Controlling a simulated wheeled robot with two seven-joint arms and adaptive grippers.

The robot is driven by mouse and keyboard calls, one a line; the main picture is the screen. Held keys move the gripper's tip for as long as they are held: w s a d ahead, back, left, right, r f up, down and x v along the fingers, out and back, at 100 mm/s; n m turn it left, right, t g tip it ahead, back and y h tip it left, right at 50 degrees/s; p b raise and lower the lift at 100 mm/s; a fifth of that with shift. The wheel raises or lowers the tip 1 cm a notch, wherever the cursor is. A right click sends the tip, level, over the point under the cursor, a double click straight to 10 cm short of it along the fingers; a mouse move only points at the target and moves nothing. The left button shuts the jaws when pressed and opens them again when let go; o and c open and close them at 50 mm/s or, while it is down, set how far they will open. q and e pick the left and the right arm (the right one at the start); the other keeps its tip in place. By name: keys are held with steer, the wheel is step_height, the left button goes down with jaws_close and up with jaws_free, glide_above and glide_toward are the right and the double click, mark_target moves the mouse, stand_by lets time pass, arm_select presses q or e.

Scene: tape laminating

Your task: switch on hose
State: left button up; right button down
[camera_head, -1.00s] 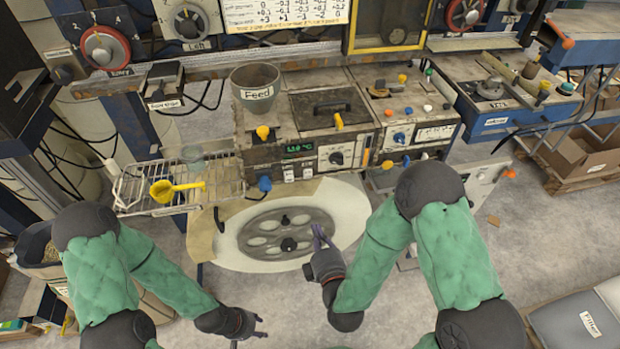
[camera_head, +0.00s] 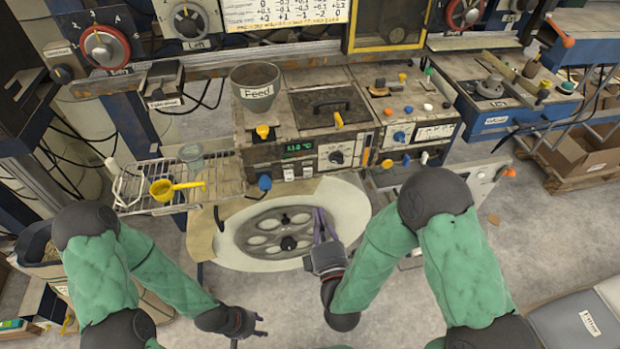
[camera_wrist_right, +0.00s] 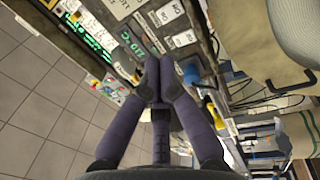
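I cannot make out a hose or a switch labelled for one. The machine front (camera_head: 310,150) has a green display (camera_head: 299,148), a yellow valve handle (camera_head: 263,132) below the Feed hopper (camera_head: 256,88), a blue knob (camera_head: 265,183), white switches (camera_head: 289,173) and a dial (camera_head: 336,157). My right gripper (camera_head: 321,217) is just below this panel, over the right edge of the round plate. In the right wrist view its fingertips (camera_wrist_right: 159,75) meet, with nothing visible between them, and the panel lies beyond. My left gripper (camera_head: 262,326) is open and empty, low near the bottom edge.
A round pale plate with a grey wheel (camera_head: 287,229) lies under the panel. A wire rack (camera_head: 135,188) with a yellow scoop (camera_head: 170,188) and a cup (camera_head: 193,155) is at the left. A side control box (camera_head: 405,110) adjoins at the right.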

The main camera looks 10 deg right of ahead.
mark_target(308, 170)
steer(key=w, duration=0.4)
steer(key=w+r+b, duration=0.1)
steer(key=w, duration=0.3)
steer(key=w+b, duration=0.1)
steer(key=w, duration=0.2)
steer(key=shift+w+r, duration=0.3)
steer(key=shift+w, duration=0.1)
arm_select(q)
steer(key=shift+f, duration=0.95)
arm_select(e)
steer(key=shift+w+r+g+p, duration=0.35)
steer(key=shift+r+g+p, duration=0.1)
steer(key=shift+p, duration=0.6)
arm_select(q)
steer(key=shift+r, duration=0.8)
arm_select(e)
steer(key=shift+f, duration=0.3)
arm_select(q)
steer(key=shift+s, duration=0.1)
